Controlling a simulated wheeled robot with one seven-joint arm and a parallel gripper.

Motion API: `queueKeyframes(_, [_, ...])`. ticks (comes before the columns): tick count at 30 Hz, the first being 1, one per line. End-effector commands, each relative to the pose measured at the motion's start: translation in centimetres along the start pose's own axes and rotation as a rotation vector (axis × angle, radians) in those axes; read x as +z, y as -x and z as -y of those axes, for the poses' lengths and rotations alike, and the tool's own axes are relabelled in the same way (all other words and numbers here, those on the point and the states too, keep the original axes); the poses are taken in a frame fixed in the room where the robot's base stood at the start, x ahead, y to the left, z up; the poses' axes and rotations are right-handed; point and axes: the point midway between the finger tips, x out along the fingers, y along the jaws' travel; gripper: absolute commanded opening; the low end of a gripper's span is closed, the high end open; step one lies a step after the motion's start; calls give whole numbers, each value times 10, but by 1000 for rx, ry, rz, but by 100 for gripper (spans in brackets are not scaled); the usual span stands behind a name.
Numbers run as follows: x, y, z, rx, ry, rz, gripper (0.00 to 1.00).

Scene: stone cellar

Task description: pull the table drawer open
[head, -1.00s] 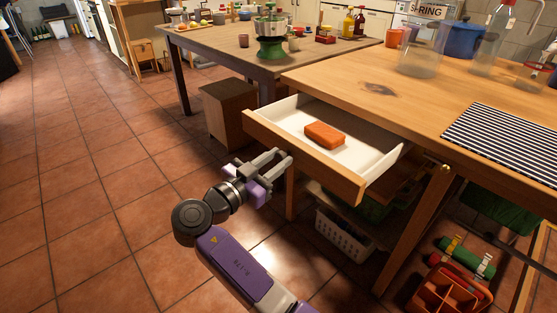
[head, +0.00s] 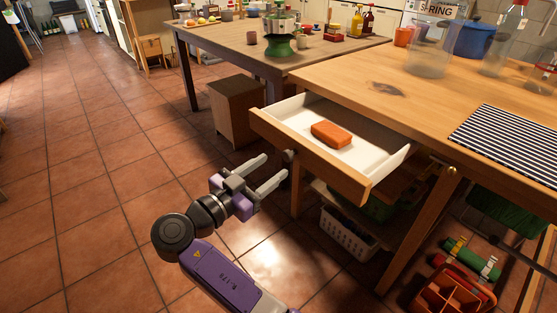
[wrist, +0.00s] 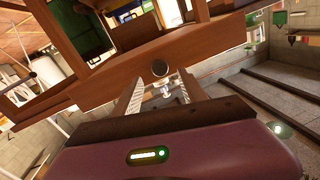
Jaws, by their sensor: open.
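The table drawer (head: 315,160) stands pulled out from the wooden table (head: 420,95), with its white inside showing. An orange block (head: 331,134) lies in it. A dark round knob (head: 288,156) sits on the drawer's front; it also shows in the wrist view (wrist: 160,68), beyond and between the fingers. My gripper (head: 275,168) is open and empty, just in front of the drawer front at the knob. The fingers appear clear of the knob. In the wrist view my gripper (wrist: 160,88) points at the wooden drawer front (wrist: 110,75).
A striped cloth (head: 505,140) and glass jars are on the table. A white basket (head: 347,236) stands below the drawer, and a red-orange caddy (head: 450,291) is on the floor at the right. A wooden box (head: 236,110) stands behind. The tiled floor (head: 90,200) at left is clear.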

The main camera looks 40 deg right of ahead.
Motion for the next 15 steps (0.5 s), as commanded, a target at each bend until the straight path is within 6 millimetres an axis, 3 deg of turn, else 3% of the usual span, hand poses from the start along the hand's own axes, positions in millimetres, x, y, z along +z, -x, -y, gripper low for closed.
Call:
queueKeyframes(6, [0,21,0,-1,1,0,50])
queueKeyframes(15, [0,24,0,1,1,0,50])
